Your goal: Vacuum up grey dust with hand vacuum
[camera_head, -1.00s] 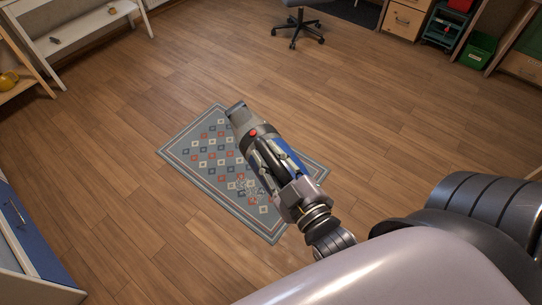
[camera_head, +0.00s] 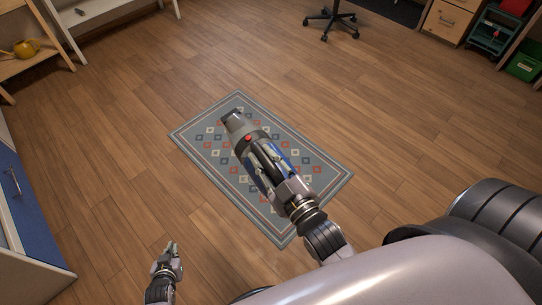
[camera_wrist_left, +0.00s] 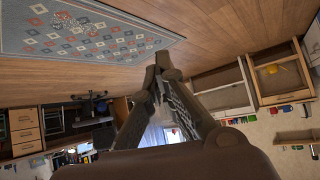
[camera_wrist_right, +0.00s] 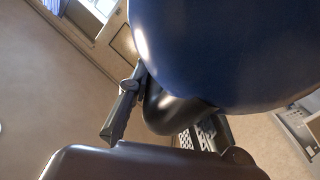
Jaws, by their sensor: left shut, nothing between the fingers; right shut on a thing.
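The hand vacuum (camera_head: 240,128), grey and black with a red button and blue parts, is over the patterned rug (camera_head: 215,170) in the head view. My right gripper (camera_head: 268,165) is shut on it. In the right wrist view the vacuum's dark blue body (camera_wrist_right: 230,50) fills the upper part, between the fingers. Grey dust (camera_wrist_left: 68,20) lies as a scatter of pale specks on the rug in the left wrist view. In the head view the vacuum and arm seem to hide it. My left gripper (camera_head: 171,247) is shut and empty, left of the rug's near corner.
Bare wooden floor surrounds the rug. A blue-fronted cabinet (camera_head: 30,205) stands at the left. Shelves with a yellow pot (camera_head: 27,48) are at the far left. An office chair (camera_head: 332,22) and drawers (camera_head: 447,20) are at the back. A green bin (camera_head: 524,66) is at the right.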

